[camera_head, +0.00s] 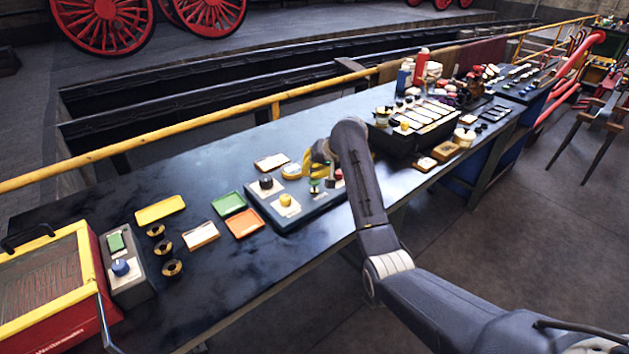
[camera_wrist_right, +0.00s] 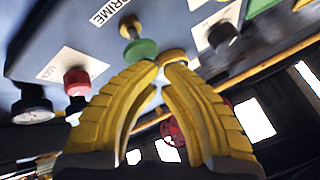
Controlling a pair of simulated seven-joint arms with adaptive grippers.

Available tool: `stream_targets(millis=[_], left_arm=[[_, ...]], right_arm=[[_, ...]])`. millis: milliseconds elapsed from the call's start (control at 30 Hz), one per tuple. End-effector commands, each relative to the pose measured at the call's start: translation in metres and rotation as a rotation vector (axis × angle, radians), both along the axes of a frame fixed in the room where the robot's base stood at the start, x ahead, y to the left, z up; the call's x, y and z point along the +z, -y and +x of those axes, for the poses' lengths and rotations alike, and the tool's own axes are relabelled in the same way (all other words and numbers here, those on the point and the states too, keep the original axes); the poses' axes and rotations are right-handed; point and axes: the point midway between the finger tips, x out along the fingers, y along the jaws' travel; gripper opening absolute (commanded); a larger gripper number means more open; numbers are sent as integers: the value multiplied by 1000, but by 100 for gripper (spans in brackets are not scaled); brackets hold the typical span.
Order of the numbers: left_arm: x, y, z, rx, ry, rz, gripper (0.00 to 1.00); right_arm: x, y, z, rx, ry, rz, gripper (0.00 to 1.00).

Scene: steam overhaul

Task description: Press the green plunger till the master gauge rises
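The green plunger (camera_head: 314,186) stands on the grey-blue control panel (camera_head: 312,209) in the head view. In the right wrist view the plunger's green cap (camera_wrist_right: 141,49) sits on a brass stem beside a PRIME label. My right gripper (camera_wrist_right: 160,63) has yellow fingers with their tips drawn together beside the green cap; contact is unclear. It also shows over the panel in the head view (camera_head: 308,166). A brass-rimmed round dial (camera_head: 291,171) is at the panel's back, and a dark gauge (camera_wrist_right: 33,106) is at the wrist view's left. I cannot tell which is the master gauge or read either. My left gripper is out of view.
A red button (camera_wrist_right: 77,81), a black knob (camera_head: 266,181) and a yellow button (camera_head: 286,200) are close by on the panel. Green (camera_head: 229,204) and orange (camera_head: 245,223) trays lie left of it. A crowded black rack (camera_head: 410,141) stands to the right.

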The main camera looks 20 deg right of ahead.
Motion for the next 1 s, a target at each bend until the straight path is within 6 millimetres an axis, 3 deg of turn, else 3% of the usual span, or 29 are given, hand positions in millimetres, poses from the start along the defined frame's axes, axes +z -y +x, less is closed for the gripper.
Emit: stream_targets(millis=[1000], left_arm=[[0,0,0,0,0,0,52]], right_arm=[[-12,0,-1,0,-2,-1,0]])
